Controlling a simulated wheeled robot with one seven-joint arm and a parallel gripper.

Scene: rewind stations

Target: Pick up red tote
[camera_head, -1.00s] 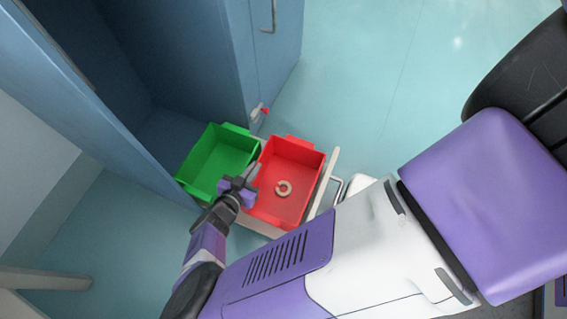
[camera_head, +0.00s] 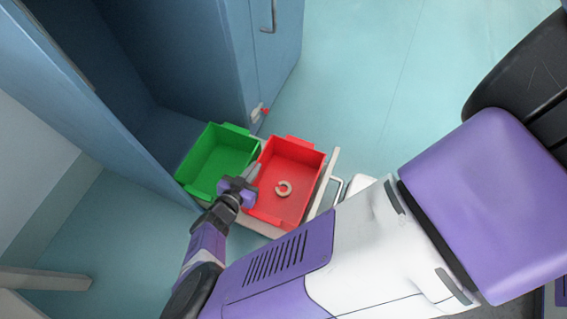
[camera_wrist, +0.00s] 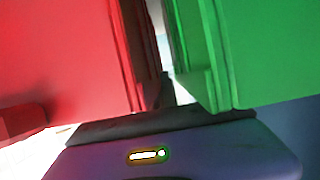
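In the wrist view the red tote's wall (camera_wrist: 60,60) fills the left and the green tote's wall (camera_wrist: 260,50) the right. The gripper's palm shows along the bottom there. The fingers are not clear enough to tell whether they are open or shut.
The green tote (camera_head: 215,158) stands close beside the red one, on its left, and is empty. A blue cabinet (camera_head: 200,50) rises behind both. A metal handle (camera_head: 335,190) is on the drawer's right side. The floor (camera_head: 360,90) to the upper right is clear.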

